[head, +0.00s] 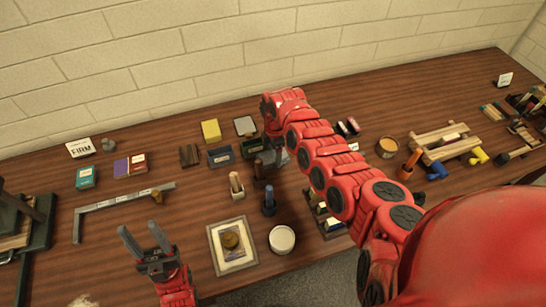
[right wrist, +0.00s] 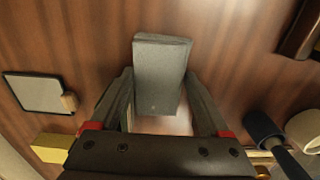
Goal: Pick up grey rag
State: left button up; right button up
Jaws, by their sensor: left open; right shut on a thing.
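The grey rag (right wrist: 160,62) looks like a folded grey slab between the two fingers of my right gripper (right wrist: 158,78) in the right wrist view. The fingers are shut on it, and wood table top shows around it. In the head view my right gripper (head: 272,150) is near the middle of the table, partly hidden by my own red arm, with a bit of grey beside it. Whether the rag still touches the table is hard to tell. My left gripper (head: 142,234) is open and empty at the front left.
A framed tray (head: 215,240) and a white round tub (head: 282,239) stand at the front middle. Brushes in holders (head: 237,190) stand close to my right gripper. A grey angled bar (head: 122,198) lies at left. A yellow block (head: 211,130) is behind.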

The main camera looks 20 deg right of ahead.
notch_tip(320, 180, up, 10)
jog(key=p, duration=0.8)
jog(key=shift+p, duration=0.35)
